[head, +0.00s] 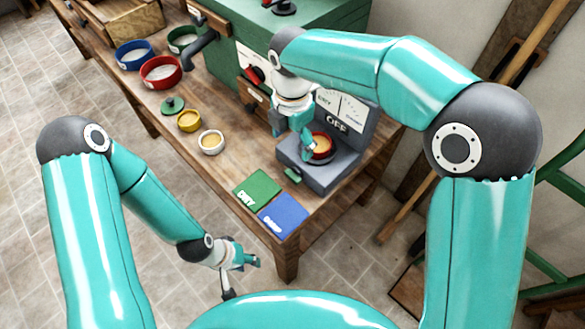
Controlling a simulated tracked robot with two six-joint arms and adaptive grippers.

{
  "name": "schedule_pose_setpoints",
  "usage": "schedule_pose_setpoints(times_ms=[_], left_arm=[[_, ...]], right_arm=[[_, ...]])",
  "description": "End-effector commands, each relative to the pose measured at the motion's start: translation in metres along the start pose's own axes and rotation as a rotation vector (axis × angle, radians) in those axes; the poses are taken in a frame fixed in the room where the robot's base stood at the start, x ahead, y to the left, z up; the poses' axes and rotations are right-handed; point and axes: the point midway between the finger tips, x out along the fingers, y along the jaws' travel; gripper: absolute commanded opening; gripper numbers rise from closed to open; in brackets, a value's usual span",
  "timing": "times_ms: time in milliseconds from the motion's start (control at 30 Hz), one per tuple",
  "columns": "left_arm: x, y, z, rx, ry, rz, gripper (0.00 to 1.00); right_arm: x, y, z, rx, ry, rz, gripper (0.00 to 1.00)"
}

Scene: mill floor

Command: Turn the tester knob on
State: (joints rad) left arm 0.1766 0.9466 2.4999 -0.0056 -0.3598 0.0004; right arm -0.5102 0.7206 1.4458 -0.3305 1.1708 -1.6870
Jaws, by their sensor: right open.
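The grey tester (335,181) stands on the wooden bench at the right. Its upright panel has a white gauge and the word OFF. A red bowl (324,153) with pale contents sits on its base. A small green part (293,175), perhaps the knob, shows at the base's left front edge. My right gripper (306,152) is open, pointing down just left of the red bowl and above the green part; I cannot tell whether it touches either. My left gripper (243,262) hangs low in front of the bench, away from the tester; its finger opening is unclear.
A green DRY card (258,186) and a blue DAMP card (284,215) lie at the bench's near corner. White (211,145), yellow (189,123), red (160,75) and blue (132,57) bowls stand further left. A green machine (325,30) stands behind. Tiled floor is free at the left.

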Motion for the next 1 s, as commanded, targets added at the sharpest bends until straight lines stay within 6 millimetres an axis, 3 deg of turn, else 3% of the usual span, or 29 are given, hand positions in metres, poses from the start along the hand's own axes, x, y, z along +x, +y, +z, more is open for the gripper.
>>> schedule_pose_setpoints(times_ms=[500,700,1000], left_arm=[[-0.008,0.003,-0.001,0.0,0.001,0.0,0.4],[-0.009,0.004,-0.001,0.0,0.001,0.0,0.4],[-0.01,0.004,-0.001,0.0,0.001,0.0,0.4]], right_arm=[[0.108,-0.002,0.0,0.001,0.001,-0.005,0.79],[0.13,0.0,0.0,0.0,0.0,-0.003,0.79],[0.136,0.0,0.0,0.0,0.0,0.0,0.79]])
